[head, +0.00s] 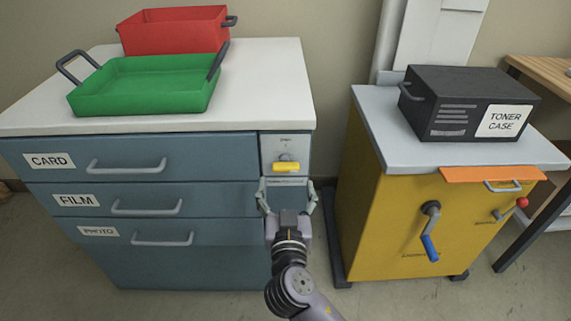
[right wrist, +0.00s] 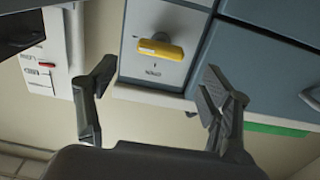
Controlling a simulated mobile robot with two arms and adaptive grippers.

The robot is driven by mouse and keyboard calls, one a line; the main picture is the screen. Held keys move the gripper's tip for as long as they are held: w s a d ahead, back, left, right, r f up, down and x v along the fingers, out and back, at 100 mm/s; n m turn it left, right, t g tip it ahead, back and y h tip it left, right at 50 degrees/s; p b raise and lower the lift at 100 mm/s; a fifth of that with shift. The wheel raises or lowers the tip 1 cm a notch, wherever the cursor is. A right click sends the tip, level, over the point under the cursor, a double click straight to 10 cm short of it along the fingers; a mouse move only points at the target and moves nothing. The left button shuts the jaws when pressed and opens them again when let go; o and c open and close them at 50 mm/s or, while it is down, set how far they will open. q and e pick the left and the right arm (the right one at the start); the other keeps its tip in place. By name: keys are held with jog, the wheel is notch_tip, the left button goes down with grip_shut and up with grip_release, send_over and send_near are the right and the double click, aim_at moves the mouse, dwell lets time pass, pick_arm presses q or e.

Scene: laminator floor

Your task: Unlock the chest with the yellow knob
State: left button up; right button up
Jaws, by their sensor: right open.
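The blue chest (head: 150,265) has three drawers labelled CARD, FILM and PHOTO. A yellow knob (head: 286,166) sits on a pale lock plate (head: 285,148) at its upper right front, its bar lying about level. In the right wrist view the yellow knob (right wrist: 160,49) is ahead, beyond the fingertips, on the plate (right wrist: 152,72). My right gripper (head: 287,193) is open and empty, just below the knob in the head view and apart from it. Its spread fingers also show in the right wrist view (right wrist: 155,85). My left gripper is not in view.
A green tray (head: 145,105) and a red bin (head: 175,38) stand on the chest top. To the right, a yellow cabinet (head: 385,225) with a blue-handled crank (head: 430,245) carries a black toner case (head: 455,95). A floor gap separates chest and cabinet.

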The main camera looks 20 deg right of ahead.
aim_at(284, 171)
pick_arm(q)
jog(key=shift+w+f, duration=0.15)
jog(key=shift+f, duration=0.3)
pick_arm(e)
jog(key=x, duration=0.8)
jog(key=shift+f, duration=0.1)
jog(key=shift+c, duration=0.2)
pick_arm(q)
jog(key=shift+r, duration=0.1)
pick_arm(e)
jog(key=c, duration=1.1)
